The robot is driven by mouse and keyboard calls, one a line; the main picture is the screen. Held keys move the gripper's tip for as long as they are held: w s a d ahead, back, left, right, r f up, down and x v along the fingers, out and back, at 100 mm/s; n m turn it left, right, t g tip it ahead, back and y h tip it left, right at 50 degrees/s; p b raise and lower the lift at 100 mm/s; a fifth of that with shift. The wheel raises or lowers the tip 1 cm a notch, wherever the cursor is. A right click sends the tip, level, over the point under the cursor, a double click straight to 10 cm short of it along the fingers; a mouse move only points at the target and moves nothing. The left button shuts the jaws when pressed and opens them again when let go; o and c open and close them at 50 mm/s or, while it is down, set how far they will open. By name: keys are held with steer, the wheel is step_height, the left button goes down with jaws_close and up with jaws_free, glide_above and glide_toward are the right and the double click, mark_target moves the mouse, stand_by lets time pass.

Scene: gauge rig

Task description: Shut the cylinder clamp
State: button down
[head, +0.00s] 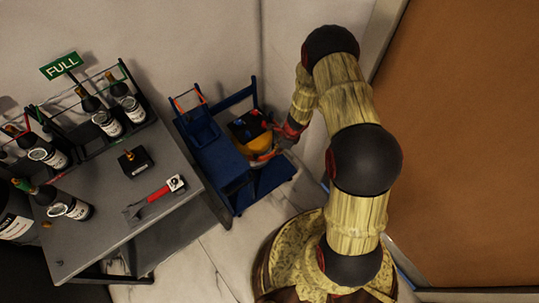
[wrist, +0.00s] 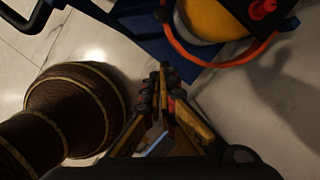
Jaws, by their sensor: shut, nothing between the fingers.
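The yellow cylinder (head: 262,145) stands on the blue rig under a black top with red and blue parts. In the wrist view the cylinder (wrist: 208,18) is cut by the top edge. The clamp (wrist: 205,64) is an orange-red band that curves round the cylinder's near side, with a gap between them in places. The band also shows low on the cylinder in the head view (head: 262,158). My gripper (wrist: 166,74) is shut and empty, its fingertips just left of the band. Whether they touch it is unclear. In the head view my gripper (head: 283,143) is small and partly hidden beside the cylinder.
The blue rig (head: 222,158) has an upright frame and rails behind the cylinder. A grey table (head: 95,235) at left holds bottles, a black block (head: 135,161) and a red-handled tool (head: 157,194). A brown panel (head: 470,150) fills the right. Pale marble floor lies open in front.

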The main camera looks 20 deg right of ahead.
steer(key=w+a+f+b, duration=0.3)
steer(key=a+f+b, duration=0.1)
steer(key=f, duration=0.5)
steer(key=shift+w+a+f, duration=0.15)
steer(key=shift+a, duration=0.5)
